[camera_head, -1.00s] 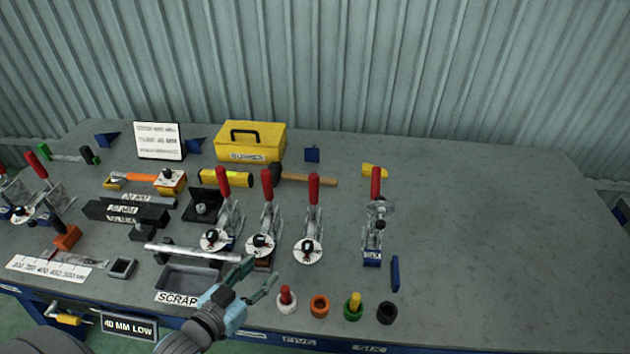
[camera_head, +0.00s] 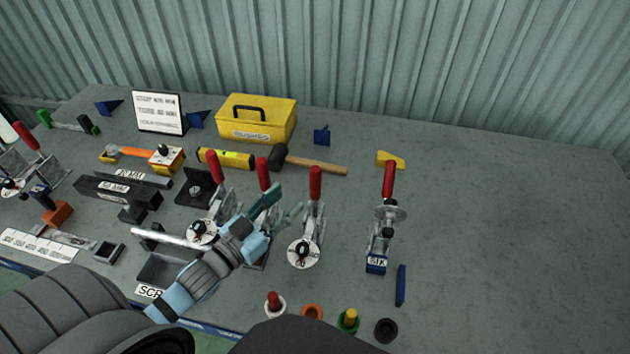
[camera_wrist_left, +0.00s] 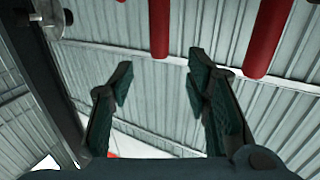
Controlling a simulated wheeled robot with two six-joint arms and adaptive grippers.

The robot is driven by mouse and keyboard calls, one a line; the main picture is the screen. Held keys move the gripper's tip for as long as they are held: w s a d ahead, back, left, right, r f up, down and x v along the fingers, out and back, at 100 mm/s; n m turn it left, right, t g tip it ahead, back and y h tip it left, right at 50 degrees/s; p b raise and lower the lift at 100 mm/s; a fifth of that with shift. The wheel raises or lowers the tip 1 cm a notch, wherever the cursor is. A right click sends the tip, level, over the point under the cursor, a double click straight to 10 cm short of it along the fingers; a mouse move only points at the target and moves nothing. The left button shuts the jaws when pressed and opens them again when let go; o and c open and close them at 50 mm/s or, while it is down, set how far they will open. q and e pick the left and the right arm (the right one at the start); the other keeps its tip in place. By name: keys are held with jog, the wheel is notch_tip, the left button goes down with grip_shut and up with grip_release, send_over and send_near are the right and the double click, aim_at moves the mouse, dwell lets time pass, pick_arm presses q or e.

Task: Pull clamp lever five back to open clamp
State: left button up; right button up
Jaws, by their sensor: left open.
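Several toggle clamps with upright red levers stand on the grey bench. The lever (camera_head: 315,184) of the clamp in line with the "FIVE" edge label of the earlier head view is upright, above a white disc (camera_head: 303,255). My left gripper (camera_head: 281,207) is open and empty, just left of this lever and apart from it. It partly covers the neighbouring clamp, whose red lever (camera_head: 263,174) stands behind it. In the left wrist view the open fingers (camera_wrist_left: 160,82) point up, with one red lever (camera_wrist_left: 159,28) beyond the gap and another (camera_wrist_left: 267,38) to the right. My right gripper is out of view.
Another red-levered clamp (camera_head: 388,180) stands to the right, with a blue bar (camera_head: 400,285) near it. A hammer (camera_head: 308,163) and yellow box (camera_head: 256,118) lie behind. Coloured round pieces line the front edge. A scrap tray (camera_head: 170,270) is left. The bench's right side is clear.

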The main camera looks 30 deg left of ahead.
aim_at(311, 181)
pick_arm(q)
jog(key=w+b, duration=0.1)
jog(key=b, duration=0.1)
jog(key=w+f+b, duration=0.1)
jog(key=w+b, duration=0.1)
jog(key=w+d+b, duration=0.1)
jog(key=w+b, duration=0.1)
jog(key=b, duration=0.1)
jog(key=shift+w+f, duration=0.15)
jog(key=shift+f, duration=0.25)
jog(key=x, duration=0.2)
jog(key=b+x, duration=0.1)
jog(key=x, duration=0.1)
jog(key=r+b+x, duration=0.1)
jog(key=shift+w+d, duration=0.25)
jog(key=shift+w, duration=0.1)
jog(key=shift+c, duration=0.4)
grip_shut()
